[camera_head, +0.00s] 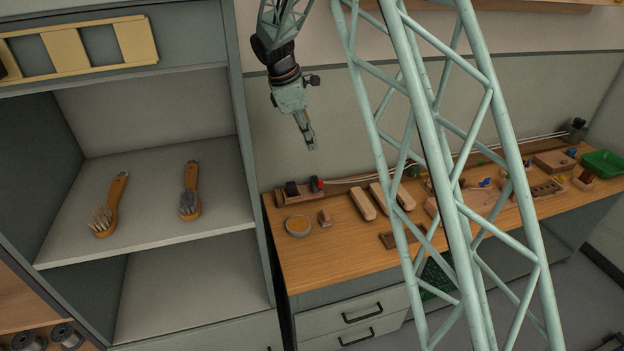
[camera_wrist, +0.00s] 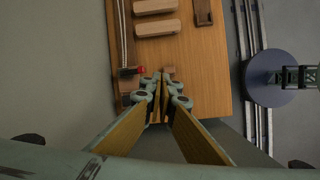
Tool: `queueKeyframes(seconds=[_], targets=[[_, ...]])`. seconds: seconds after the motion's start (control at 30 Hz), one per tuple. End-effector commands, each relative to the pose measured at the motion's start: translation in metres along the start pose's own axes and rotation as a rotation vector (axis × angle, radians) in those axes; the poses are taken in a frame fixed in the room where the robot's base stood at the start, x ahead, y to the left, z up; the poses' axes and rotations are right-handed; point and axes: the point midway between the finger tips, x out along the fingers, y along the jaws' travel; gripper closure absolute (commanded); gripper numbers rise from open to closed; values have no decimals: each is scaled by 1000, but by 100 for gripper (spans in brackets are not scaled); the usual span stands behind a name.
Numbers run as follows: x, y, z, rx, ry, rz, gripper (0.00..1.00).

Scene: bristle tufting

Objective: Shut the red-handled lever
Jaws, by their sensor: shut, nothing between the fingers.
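The red-handled lever (camera_head: 317,184) is on a dark fixture on a wooden base at the back left of the workbench. Its red end also shows in the wrist view (camera_wrist: 141,70), just left of my fingertips. I cannot tell the lever's exact angle. My gripper (camera_head: 312,147) points down above the back left of the bench, higher than the lever and apart from it. In the wrist view my gripper (camera_wrist: 161,82) has its fingertips together with nothing between them. The fingers hide part of the bench below.
A round dish (camera_head: 298,226) and a small wooden block (camera_head: 325,217) lie in front of the lever. Wooden brush bodies (camera_head: 363,204) lie to the right. A shelf cabinet (camera_head: 240,120) with two brushes stands left. A green bin (camera_head: 604,163) is far right.

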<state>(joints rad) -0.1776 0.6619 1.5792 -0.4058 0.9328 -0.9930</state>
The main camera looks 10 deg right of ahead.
Motion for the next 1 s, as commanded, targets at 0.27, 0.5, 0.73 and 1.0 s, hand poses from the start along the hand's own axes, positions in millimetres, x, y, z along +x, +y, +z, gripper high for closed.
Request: queueKeyframes(seconds=[0.27, 0.5, 0.73, 1.0], targets=[[34, 19, -22, -89, -22, -8, 100], [64, 33, -42, -164, -40, -14, 100], [90, 43, -56, -227, -55, -20, 100], [103, 48, -64, -261, -62, -22, 100]])
